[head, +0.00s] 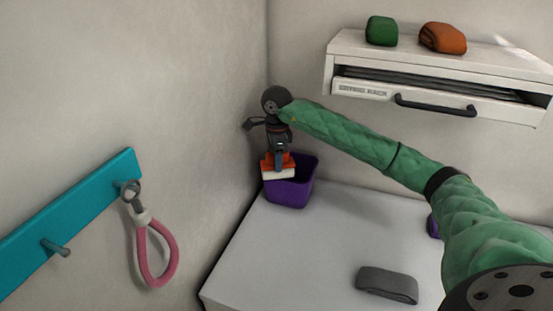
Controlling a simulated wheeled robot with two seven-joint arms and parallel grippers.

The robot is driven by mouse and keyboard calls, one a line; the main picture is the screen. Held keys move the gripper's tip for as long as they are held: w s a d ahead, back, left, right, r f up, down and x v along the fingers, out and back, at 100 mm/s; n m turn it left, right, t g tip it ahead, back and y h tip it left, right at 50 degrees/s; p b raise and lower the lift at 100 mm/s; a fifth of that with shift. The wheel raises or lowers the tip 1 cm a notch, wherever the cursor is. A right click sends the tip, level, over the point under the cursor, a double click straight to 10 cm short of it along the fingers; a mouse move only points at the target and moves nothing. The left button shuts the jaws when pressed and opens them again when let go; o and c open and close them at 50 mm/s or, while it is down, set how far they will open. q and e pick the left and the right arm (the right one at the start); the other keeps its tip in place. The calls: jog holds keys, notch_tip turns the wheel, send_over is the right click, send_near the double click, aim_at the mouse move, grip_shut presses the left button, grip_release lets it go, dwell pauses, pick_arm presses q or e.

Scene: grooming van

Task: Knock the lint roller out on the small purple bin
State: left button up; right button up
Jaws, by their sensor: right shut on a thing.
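The small purple bin (291,194) stands upright at the far left corner of the white table, close to the walls. My right gripper (279,152) points down in front of the bin's upper part and is shut on the lint roller (278,174), which shows an orange part and a white roll. The roller's white end overlaps the bin's left rim in the view; I cannot tell whether it touches the rim. The bin's inside is mostly hidden by the roller and gripper. My left gripper is not in view.
A folded grey cloth (387,284) lies on the white table (300,250). A purple object (433,227) is partly hidden behind my right arm. A wall drawer unit (430,95) bears a green (382,31) and an orange bundle (442,38). A pink loop (158,255) hangs from a teal rail (75,215).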

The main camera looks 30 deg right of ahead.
jog(key=shift+f+b, duration=0.55)
jog(key=shift+f, duration=0.1)
dwell(0.4)
jog(key=shift+f+b, duration=0.15)
jog(key=shift+b, duration=0.25)
dwell(1.6)
jog(key=shift+r, duration=0.2)
jog(key=shift+r+p, duration=0.5)
jog(key=shift+r, duration=2.45)
jog(key=shift+f, duration=0.1)
